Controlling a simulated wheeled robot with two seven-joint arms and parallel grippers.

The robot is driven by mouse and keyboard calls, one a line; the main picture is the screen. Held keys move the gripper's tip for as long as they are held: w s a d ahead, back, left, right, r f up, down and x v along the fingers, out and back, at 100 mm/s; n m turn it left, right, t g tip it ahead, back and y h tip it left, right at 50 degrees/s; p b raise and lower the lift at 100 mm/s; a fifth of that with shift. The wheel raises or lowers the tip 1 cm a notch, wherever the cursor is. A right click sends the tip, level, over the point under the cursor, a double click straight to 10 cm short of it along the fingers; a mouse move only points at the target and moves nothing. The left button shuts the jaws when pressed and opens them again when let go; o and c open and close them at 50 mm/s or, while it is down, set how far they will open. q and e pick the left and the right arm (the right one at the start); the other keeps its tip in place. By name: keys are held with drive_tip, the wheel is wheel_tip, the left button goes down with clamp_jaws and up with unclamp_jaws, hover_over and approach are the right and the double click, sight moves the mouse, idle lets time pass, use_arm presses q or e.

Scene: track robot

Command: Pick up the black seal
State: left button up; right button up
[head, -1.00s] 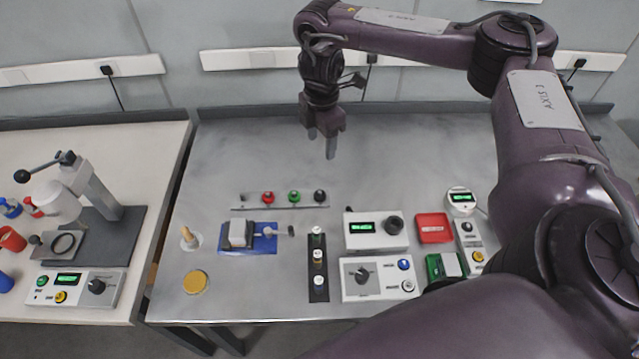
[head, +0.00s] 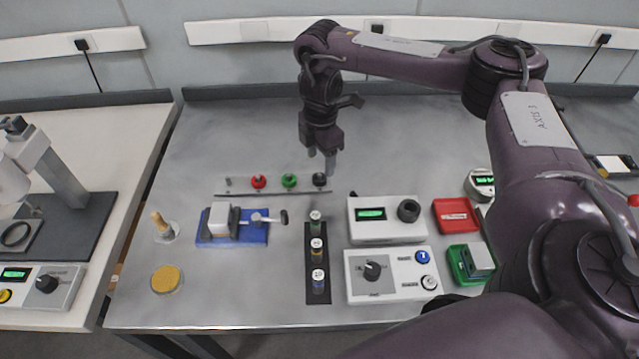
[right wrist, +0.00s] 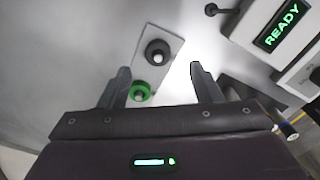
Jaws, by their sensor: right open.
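The black seal (head: 319,180) sits at the right end of a thin rack (head: 273,193) on the grey bench, right of the green seal (head: 289,180) and the red seal (head: 258,181). My right gripper (head: 321,161) hangs just above the black seal, pointing down, open and empty. In the right wrist view the black seal (right wrist: 158,52) is a dark ring around a pale peg, a little beyond the gap between the open fingers (right wrist: 160,72). The green seal (right wrist: 139,92) shows near the left finger. My left gripper is not in view.
A white box with a green display (head: 387,220) stands right of the rack, near the gripper. A blue fixture (head: 250,240) and a dark strip with several small bottles (head: 316,292) lie in front. The bench behind the rack is clear.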

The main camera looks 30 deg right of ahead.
sight(319, 174)
wheel_tip(319, 174, down, 4)
drive_tip(key=shift+w+f+b, duration=0.1)
drive_tip(key=shift+b, duration=0.55)
drive_tip(key=shift+f+p, duration=0.3)
drive_tip(key=shift+f, duration=0.4)
drive_tip(key=c, duration=1.1)
drive_tip(key=shift+o, duration=0.2)
drive_tip(key=shift+r, duration=0.15)
